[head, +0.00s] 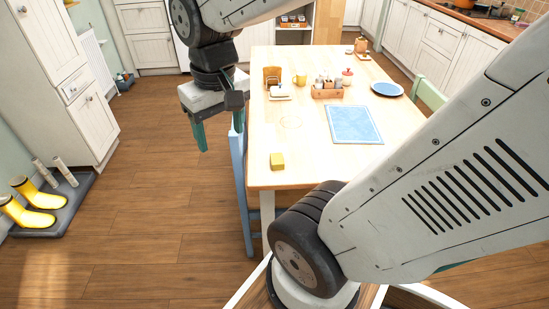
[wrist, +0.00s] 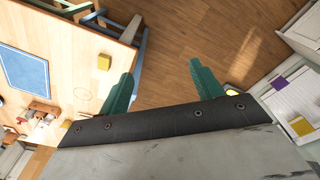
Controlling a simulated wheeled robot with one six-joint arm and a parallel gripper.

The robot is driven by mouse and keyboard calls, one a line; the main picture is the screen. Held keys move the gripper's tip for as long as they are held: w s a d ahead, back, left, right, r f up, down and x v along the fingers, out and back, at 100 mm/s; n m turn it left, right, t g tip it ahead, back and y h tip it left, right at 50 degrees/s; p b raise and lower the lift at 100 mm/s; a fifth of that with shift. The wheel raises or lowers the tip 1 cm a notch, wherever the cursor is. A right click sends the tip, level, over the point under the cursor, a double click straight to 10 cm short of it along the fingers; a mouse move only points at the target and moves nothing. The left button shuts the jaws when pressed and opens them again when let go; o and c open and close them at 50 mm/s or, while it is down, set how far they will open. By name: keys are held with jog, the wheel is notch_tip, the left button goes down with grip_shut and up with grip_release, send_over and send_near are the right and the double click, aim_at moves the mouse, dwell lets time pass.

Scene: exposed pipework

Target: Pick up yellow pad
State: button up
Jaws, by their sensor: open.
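A small yellow block (head: 277,160) lies on the wooden table near its front left corner; it also shows in the wrist view (wrist: 104,62). A flat yellow square (wrist: 302,127) shows on a white surface at the right of the wrist view, with a purple square (wrist: 279,83) near it. I cannot tell for certain which yellow thing is the pad. My gripper (head: 220,128) has two teal fingers spread apart. It is empty, pointing down over the floor left of the table. In the wrist view my gripper (wrist: 162,70) has bare floor between its fingers.
The wooden table (head: 310,120) carries a blue mat (head: 354,124), a condiment box (head: 327,90) and a blue plate (head: 387,89). A blue chair (head: 240,190) stands at its left edge. Yellow boots (head: 38,195) stand on a tray at left. The floor between is clear.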

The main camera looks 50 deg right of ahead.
jog(key=w+d+f+m, duration=0.2)
jog(key=w+d+f, duration=0.3)
jog(key=d, duration=0.3)
jog(key=m+g, duration=0.1)
jog(key=m, duration=0.4)
send_over(277, 158)
jog(key=f, duration=1.5)
jog(key=shift+d+f, duration=0.25)
jog(key=shift+f, duration=0.15)
jog(key=f, duration=0.7)
jog(key=shift+a+f, duration=0.15)
jog(key=shift+a, duration=0.15)
jog(key=shift+f, duration=0.45)
jog(key=c, duration=1.1)
